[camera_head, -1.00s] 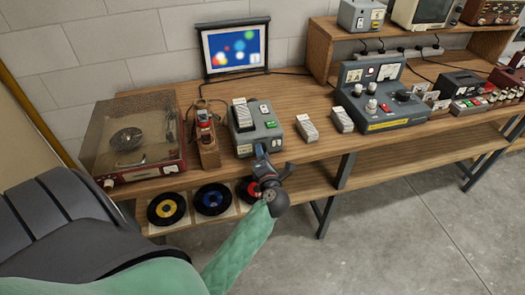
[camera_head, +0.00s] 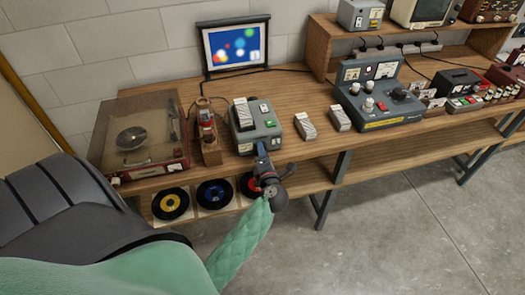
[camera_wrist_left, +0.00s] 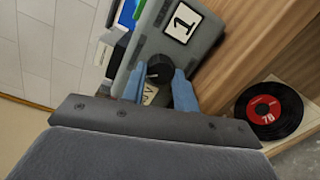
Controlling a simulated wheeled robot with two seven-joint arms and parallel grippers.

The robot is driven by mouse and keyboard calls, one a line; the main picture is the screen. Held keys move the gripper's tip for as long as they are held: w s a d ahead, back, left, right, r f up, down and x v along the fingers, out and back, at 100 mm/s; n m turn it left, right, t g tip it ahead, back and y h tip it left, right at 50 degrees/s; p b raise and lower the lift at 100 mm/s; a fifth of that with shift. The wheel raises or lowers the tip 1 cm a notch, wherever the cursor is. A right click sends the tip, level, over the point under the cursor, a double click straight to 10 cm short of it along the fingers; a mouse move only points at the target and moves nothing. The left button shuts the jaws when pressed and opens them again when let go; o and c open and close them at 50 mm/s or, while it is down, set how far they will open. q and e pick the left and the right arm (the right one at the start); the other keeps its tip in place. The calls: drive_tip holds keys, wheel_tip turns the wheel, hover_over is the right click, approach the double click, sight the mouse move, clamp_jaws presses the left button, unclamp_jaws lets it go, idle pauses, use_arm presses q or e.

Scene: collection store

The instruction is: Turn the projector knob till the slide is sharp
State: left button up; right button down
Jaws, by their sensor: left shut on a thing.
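The grey slide projector (camera_head: 268,134) stands on the wooden bench, with a slide tray on its top and a green button. Its black knob (camera_wrist_left: 160,70) shows in the left wrist view, on the face with a card marked 1. My left gripper (camera_head: 261,150) reaches the front of the projector and hides the knob in the head view. In the wrist view its blue fingers sit on either side of the knob, shut on it. The screen (camera_head: 235,45) behind shows soft, blurred coloured blobs. My right gripper is out of view.
A record player (camera_head: 137,143) with a clear lid stands left of the projector, beside a wooden holder (camera_head: 210,150). Two slide boxes (camera_head: 305,126) and a grey console (camera_head: 375,101) are to the right. Records (camera_head: 170,203) sit on the shelf below.

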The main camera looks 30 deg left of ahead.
use_arm(q)
drive_tip(key=o, duration=1)
drive_tip(key=shift+c, duration=0.2)
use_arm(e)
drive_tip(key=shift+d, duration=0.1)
use_arm(q)
drive_tip(key=shift+d, duration=0.1)
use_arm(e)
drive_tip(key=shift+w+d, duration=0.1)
use_arm(q)
drive_tip(key=b+v, duration=0.3)
drive_tip(key=v, duration=0.4)
drive_tip(key=shift+s+d, duration=0.25)
drive_tip(key=shift+s, duration=0.1)
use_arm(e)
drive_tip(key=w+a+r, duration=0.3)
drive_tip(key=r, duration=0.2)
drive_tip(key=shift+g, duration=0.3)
